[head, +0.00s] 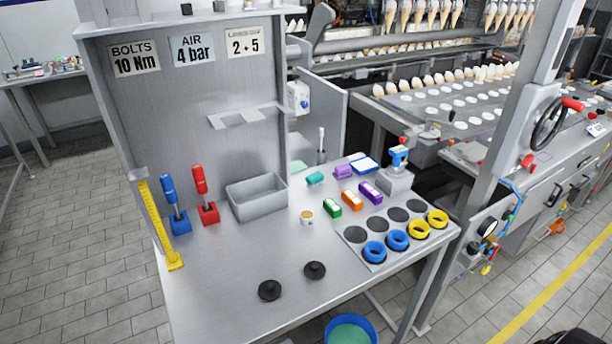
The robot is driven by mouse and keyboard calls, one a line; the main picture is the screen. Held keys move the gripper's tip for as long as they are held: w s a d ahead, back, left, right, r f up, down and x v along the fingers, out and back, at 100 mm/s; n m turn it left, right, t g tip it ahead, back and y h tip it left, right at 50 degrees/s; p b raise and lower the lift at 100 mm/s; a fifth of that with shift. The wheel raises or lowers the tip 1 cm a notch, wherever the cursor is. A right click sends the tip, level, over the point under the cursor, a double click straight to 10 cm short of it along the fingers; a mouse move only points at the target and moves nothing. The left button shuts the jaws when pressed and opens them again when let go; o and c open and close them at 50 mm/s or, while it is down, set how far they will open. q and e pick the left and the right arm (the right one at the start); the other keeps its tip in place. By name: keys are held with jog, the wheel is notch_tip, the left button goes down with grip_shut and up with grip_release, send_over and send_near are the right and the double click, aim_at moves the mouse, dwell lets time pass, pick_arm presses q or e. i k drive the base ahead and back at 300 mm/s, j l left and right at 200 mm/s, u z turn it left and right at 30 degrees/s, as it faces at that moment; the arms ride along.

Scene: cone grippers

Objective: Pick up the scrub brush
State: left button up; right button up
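No object is clearly recognisable as the scrub brush. A slim upright thing with a pale handle and darker lower end (321,145) stands at the back of the metal workbench (215,290); it may be the brush, but it is too small to tell. A blue-handled tool (171,193) and a red-handled tool (200,182) stand upright in matching blocks at the left. Neither of my grippers is in view.
A grey open bin (257,198) stands beside the tools. A yellow upright piece (156,225) is at the left edge. Two black knobbed discs (269,290) (315,270) lie in front. A panel (352,240) holds blue and yellow rings. The front-left bench is clear.

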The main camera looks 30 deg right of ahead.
aim_at(315, 178)
jog(key=z, duration=1.25)
